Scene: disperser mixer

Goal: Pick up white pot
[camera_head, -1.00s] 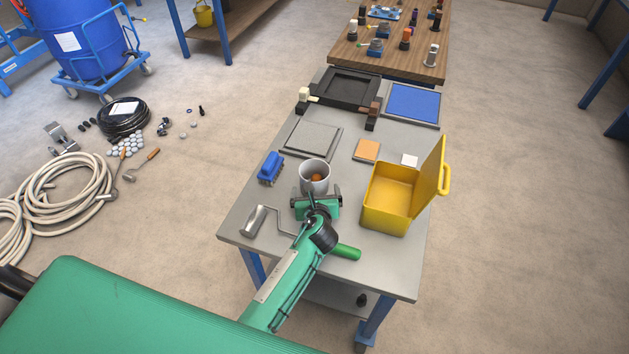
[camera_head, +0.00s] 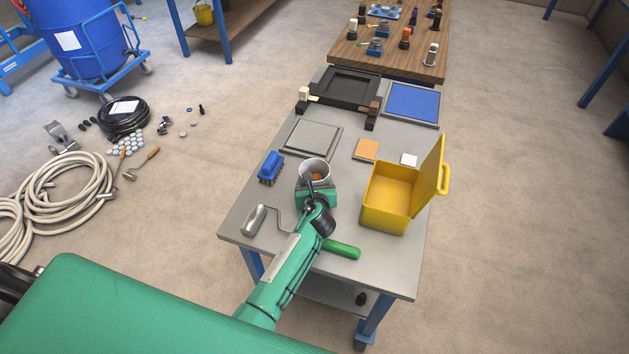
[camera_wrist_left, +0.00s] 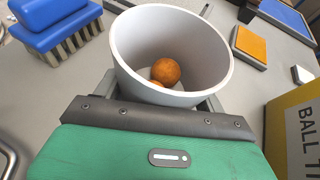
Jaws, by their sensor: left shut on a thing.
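The white pot (camera_head: 316,168) stands upright on the grey table (camera_head: 335,270) in the head view, with something orange-brown inside. In the left wrist view the pot (camera_wrist_left: 140,45) fills the upper middle, and orange-brown balls (camera_wrist_left: 165,71) lie at its bottom. My left gripper (camera_head: 315,183) is at the near side of the pot, its green body pointing at it. The fingers are shut on the pot, one on each side, partly hidden by the gripper body and the pot. I cannot tell whether the pot's base touches the table. My right gripper is not in view.
A blue brush (camera_head: 270,167) lies left of the pot, and a paint roller (camera_head: 255,220) lies nearer. An open yellow box (camera_head: 384,212) stands close on the right. A grey flat tray (camera_head: 311,139) and an orange pad (camera_head: 367,148) lie behind.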

